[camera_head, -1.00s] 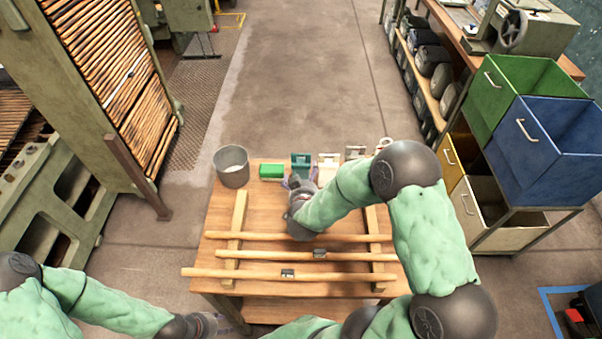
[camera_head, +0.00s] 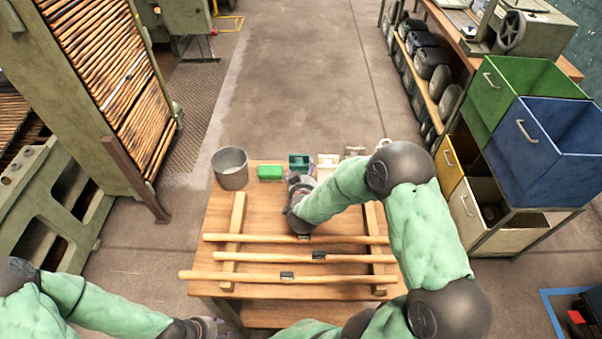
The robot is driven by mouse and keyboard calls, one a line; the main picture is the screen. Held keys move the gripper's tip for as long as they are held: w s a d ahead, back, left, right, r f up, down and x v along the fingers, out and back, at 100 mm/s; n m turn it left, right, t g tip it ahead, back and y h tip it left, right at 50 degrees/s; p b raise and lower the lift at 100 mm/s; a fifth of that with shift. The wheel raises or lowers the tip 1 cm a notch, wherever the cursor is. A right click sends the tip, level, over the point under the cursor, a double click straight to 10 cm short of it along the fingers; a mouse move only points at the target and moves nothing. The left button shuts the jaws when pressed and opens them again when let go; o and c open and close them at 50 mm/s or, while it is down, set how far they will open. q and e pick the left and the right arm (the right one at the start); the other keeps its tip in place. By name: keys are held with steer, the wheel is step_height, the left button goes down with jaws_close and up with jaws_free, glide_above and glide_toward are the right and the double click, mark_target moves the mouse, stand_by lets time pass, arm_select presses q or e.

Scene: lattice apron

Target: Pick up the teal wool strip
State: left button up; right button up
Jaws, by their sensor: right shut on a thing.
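The teal wool strip (camera_head: 300,161) is at the back of the wooden table, in a row of small items. My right gripper (camera_head: 299,180) reaches over the table from the right and is right at the teal strip, shut on it. Its fingers are small and partly hidden by its own wrist, so the grip itself is hard to see. My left gripper (camera_head: 212,327) is low at the left, by the table's front left corner, away from the strip. Its fingers are too small to judge.
On the table (camera_head: 270,204), a grey bucket (camera_head: 230,168) and a green block (camera_head: 270,173) stand left of the strip. Pale items (camera_head: 327,165) stand right of it. Several wooden bars with dark clips (camera_head: 318,256) lie across two rails. Coloured bins (camera_head: 548,140) stand at the right.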

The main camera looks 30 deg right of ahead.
step_height(320, 180, up, 18)
steer(key=p, duration=0.6)
steer(key=shift+f, duration=0.1)
stand_by(0.7)
